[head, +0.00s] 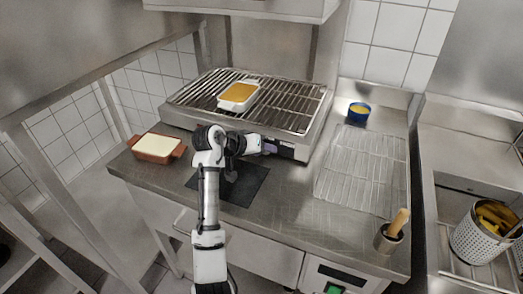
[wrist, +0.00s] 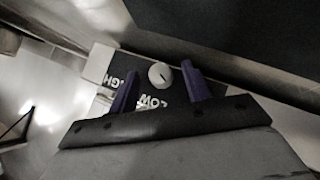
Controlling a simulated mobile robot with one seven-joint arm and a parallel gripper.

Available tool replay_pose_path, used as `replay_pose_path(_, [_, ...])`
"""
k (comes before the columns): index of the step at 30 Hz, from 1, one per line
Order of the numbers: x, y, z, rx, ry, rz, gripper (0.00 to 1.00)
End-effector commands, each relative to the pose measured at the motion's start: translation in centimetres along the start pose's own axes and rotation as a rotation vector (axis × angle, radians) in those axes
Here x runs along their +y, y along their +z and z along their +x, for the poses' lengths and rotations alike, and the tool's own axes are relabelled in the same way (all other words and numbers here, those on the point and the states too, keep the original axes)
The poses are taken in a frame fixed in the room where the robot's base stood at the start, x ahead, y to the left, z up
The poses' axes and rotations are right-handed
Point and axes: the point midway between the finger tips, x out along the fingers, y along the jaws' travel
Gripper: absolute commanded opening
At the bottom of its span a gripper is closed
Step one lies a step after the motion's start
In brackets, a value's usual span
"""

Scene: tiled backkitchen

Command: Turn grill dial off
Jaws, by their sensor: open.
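The grill (head: 300,122) stands on the steel counter, with its dark control panel on the front right. In the wrist view the round white grill dial (wrist: 159,75) has a short dark mark and sits beside the lettering "LOW" and a partly covered "HIGH". My gripper (wrist: 160,70) is open, with one purple finger on each side of the dial. I cannot tell whether the fingers touch it. In the head view my gripper (head: 270,148) is at the grill's front panel, and I cannot make out the dial there.
A white dish with orange food (head: 238,96) is on the grill grate. A brown dish (head: 158,147) is at the counter's left. A black mat (head: 245,186) lies under my arm.

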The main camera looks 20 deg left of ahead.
Motion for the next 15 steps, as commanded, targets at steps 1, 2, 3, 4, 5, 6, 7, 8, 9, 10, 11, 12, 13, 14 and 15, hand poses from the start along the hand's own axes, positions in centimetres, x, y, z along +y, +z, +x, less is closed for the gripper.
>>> replay_pose_path(1, [0.0, 0.0, 0.0, 0.000, 0.000, 0.000, 0.49])
replay_pose_path(2, [0.0, 0.0, -0.1, 0.000, 0.000, 0.001, 0.49])
replay_pose_path(3, [0.0, 0.0, -0.2, 0.000, 0.000, 0.001, 0.49])
replay_pose_path(4, [-0.1, 0.0, -0.4, 0.001, 0.000, 0.001, 0.49])
replay_pose_path(5, [-0.1, 0.0, -0.7, 0.001, -0.001, 0.001, 0.49])
replay_pose_path(6, [-0.1, 0.0, -1.1, 0.002, -0.001, 0.001, 0.49])
replay_pose_path(7, [-0.1, 0.0, -1.6, 0.003, 0.000, 0.001, 0.49])
replay_pose_path(8, [-0.1, 0.0, -2.1, 0.003, 0.000, 0.002, 0.49])
replay_pose_path(9, [-0.1, 0.1, -2.9, 0.004, -0.001, 0.003, 0.49])
replay_pose_path(10, [-0.2, 0.1, -3.5, 0.004, -0.001, 0.002, 0.49])
replay_pose_path(11, [-0.2, 0.1, -4.2, 0.005, -0.002, 0.002, 0.49])
replay_pose_path(12, [-0.2, 0.1, -5.2, 0.005, -0.002, 0.002, 0.49])
replay_pose_path(13, [-0.2, 0.1, -6.0, 0.004, -0.002, 0.002, 0.49])
replay_pose_path(14, [-0.2, 0.1, -6.7, 0.005, -0.002, 0.002, 0.49])
replay_pose_path(15, [-0.2, 0.1, -7.6, 0.005, -0.002, 0.003, 0.49])
